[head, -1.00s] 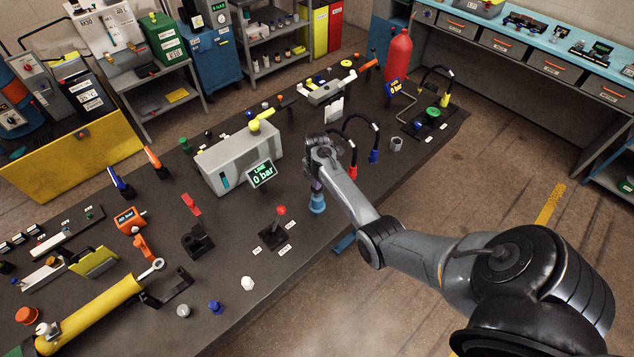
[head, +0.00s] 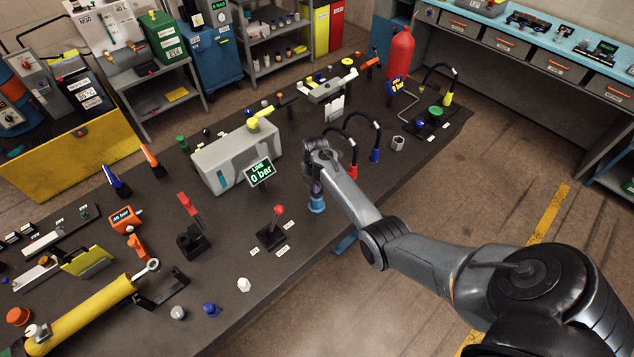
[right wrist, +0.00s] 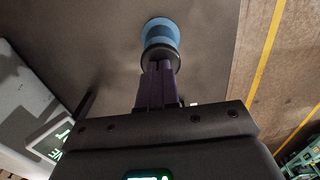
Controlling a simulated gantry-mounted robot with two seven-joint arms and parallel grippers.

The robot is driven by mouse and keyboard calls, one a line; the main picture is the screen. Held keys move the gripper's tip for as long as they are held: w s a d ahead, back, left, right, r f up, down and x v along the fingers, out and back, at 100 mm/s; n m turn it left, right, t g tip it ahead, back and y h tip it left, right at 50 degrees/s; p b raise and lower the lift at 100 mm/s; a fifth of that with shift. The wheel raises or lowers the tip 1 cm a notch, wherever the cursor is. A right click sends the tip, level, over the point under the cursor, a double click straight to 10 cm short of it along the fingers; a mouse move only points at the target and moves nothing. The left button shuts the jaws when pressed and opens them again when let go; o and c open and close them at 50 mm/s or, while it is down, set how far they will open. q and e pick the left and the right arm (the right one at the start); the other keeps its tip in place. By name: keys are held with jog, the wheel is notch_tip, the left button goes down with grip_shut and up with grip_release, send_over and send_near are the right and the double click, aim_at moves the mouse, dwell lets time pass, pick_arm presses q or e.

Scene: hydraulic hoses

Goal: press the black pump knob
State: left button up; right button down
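The black pump knob (right wrist: 160,57) sits on top of a round blue base in the right wrist view. The blue base (head: 316,204) stands near the bench's front edge, under my right gripper (head: 316,187). In the right wrist view, the purple fingers of my right gripper (right wrist: 159,70) are close together, with their tips at the knob and partly covering it. I cannot tell whether they touch it. In the head view the knob is hard to make out beneath the fingers. My left gripper is not in view.
A grey box (head: 235,157) with a display (head: 259,172) reading 0 bar stands left of my right gripper. A red-topped lever (head: 274,228) stands nearer on the left. Hoses with red and blue ends (head: 375,154) are just beyond. A yellow cylinder (head: 80,318) lies at lower left.

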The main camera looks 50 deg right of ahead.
jog(key=shift+s+r+p, duration=0.1)
jog(key=shift+r+p, duration=0.35)
jog(key=shift+p, duration=0.2)
notch_tip(320, 180, up, 4)
jog(key=p, duration=0.3)
jog(key=shift+f+p, duration=0.2)
jog(key=shift+p, duration=0.1)
notch_tip(320, 180, up, 10)
jog(key=b, duration=0.1)
jog(key=shift+f, duration=0.25)
dwell(0.7)
